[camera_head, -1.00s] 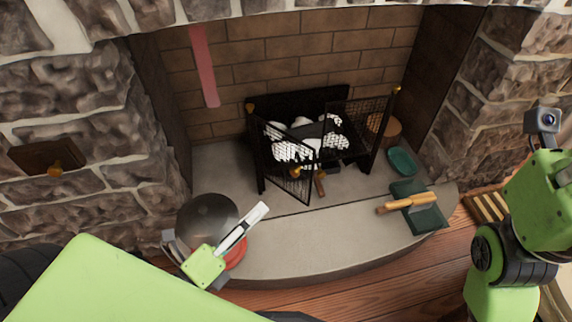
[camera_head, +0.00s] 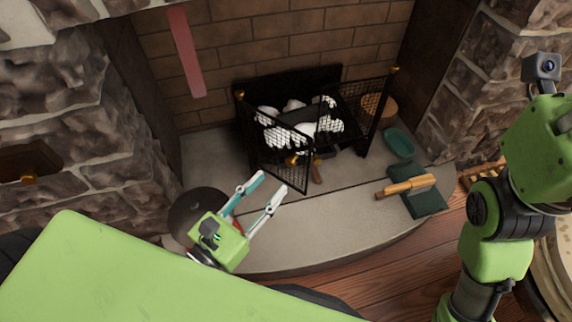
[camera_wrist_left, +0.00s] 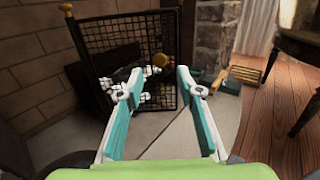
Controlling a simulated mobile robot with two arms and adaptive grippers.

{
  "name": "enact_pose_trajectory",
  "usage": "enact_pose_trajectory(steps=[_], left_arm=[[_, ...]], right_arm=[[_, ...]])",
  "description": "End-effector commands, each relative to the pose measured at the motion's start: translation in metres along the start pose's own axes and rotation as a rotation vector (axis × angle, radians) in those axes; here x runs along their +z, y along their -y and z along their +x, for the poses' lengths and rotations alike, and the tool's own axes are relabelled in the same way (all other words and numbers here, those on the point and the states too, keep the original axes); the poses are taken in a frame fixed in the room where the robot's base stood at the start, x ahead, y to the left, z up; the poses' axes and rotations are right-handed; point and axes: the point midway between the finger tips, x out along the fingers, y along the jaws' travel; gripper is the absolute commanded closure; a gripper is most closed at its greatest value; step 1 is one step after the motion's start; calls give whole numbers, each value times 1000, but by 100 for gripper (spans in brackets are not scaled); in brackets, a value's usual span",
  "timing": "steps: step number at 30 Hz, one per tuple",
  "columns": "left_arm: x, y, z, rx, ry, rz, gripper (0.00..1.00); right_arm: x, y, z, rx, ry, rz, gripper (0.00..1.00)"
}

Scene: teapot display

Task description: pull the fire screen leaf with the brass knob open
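The fire screen stands on the hearth before the firebox. Its left leaf (camera_head: 268,138) is black mesh in a dark frame and juts out toward me at an angle; it also shows in the left wrist view (camera_wrist_left: 110,38). The brass knob (camera_head: 291,160) is near that leaf's free edge and shows in the left wrist view (camera_wrist_left: 160,60). My left gripper (camera_head: 271,182) is open and empty, in front of the leaf. In the left wrist view its fingertips (camera_wrist_left: 160,73) point toward the knob, apart from it. My right gripper is out of view; only the right arm shows.
The right mesh leaf (camera_head: 362,105) stands at an angle too. White and dark lumps (camera_head: 300,122) lie behind. A dark round pot (camera_head: 190,210) sits beside my left gripper. A green dish (camera_head: 398,143) and a wooden-handled tool (camera_head: 405,186) on a dark green mat (camera_head: 422,203) are at right.

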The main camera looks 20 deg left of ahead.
Motion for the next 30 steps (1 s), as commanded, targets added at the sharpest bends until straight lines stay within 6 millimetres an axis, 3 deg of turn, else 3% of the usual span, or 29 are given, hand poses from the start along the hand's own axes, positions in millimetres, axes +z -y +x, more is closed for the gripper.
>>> enact_pose_trajectory(steps=[6,12,25,29,30], left_arm=[[2,0,44,-4,2,1,66],[1,0,68,-1,0,-1,66],[-1,0,76,1,-2,-3,66],[-1,0,76,1,-2,-3,98],[-1,0,76,1,-2,-3,100]], right_arm=[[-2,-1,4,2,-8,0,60],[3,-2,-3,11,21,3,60],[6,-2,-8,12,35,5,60],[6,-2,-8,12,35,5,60],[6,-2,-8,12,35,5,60]])
